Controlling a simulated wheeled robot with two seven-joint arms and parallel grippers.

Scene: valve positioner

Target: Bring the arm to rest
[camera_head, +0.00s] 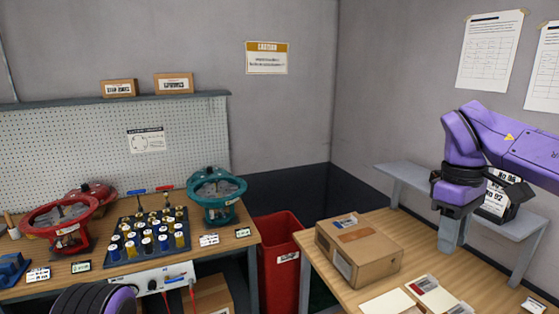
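My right arm comes in from the right edge, purple with dark joints. My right gripper (454,231) hangs below its wrist, pointing down, above the far right part of the right-hand table (445,262). Its grey fingers look like one narrow block, and I cannot make out a gap between them. I see nothing held in it. Of my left arm only a purple and black rounded part shows at the bottom left edge. My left gripper is outside the view.
The left workbench holds a red valve wheel (62,229), a teal one (215,193) and a dark rack (110,252) of small cylinders. A red bin (281,262) stands between the tables. A cardboard box (358,252) and papers (433,296) lie on the right-hand table. A grey bench (408,180) stands behind.

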